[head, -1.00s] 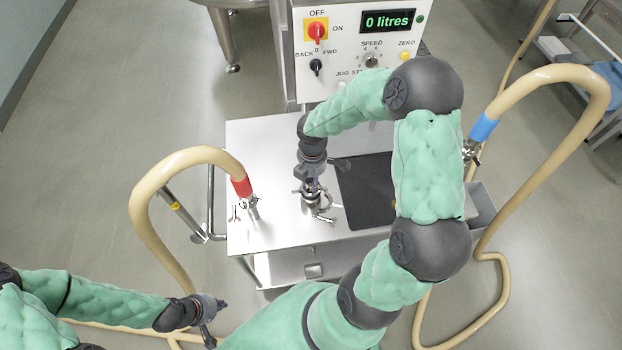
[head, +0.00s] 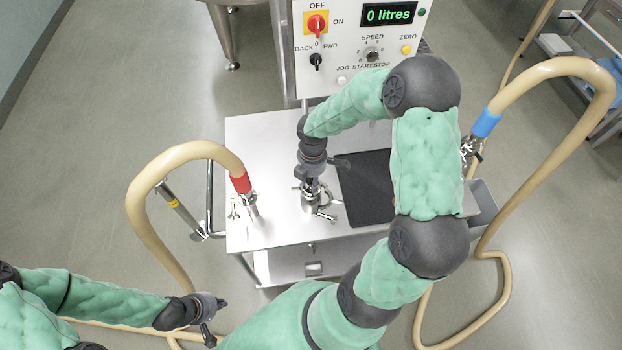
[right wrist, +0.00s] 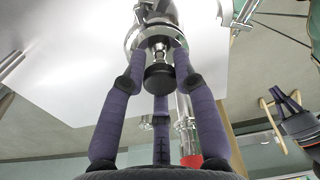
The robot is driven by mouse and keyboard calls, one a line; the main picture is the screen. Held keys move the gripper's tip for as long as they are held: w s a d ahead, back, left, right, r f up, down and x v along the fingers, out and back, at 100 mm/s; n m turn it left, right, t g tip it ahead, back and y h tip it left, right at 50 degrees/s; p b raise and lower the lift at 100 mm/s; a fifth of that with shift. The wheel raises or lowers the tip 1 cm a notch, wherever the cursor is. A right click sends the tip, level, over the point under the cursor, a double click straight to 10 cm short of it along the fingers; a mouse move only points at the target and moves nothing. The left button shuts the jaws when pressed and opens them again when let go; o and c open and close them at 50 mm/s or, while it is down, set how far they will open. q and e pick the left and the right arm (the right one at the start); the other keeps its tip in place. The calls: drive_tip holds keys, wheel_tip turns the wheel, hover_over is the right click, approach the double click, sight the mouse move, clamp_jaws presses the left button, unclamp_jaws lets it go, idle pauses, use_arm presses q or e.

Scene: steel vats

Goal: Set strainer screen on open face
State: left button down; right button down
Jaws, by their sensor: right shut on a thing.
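My right gripper (head: 311,185) points down over an upright steel fitting (head: 310,203) on the steel cart top. In the right wrist view, its purple fingers (right wrist: 158,72) are shut around a black round knob (right wrist: 159,78) on a short steel stem. Below the knob is a shiny steel ring (right wrist: 134,38) at the fitting. The strainer screen's mesh and the open face cannot be made out; fingers and knob hide them. A steel clamp piece (head: 327,214) shows at the fitting's right side. My left gripper (head: 214,320) hangs low at the left, empty, its fingers apart.
A hose with a red cuff (head: 241,184) joins the cart's left side; one with a blue cuff (head: 486,123) is at the right. A dark mat (head: 366,188) lies right of the fitting. The control box (head: 345,60) stands behind, reading 0 litres.

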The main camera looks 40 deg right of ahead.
drive_tip(key=shift+f, duration=0.2)
drive_tip(key=c, duration=0.9)
unclamp_jaws()
drive_tip(key=r, duration=1.2)
drive_tip(key=shift+d, duration=0.2)
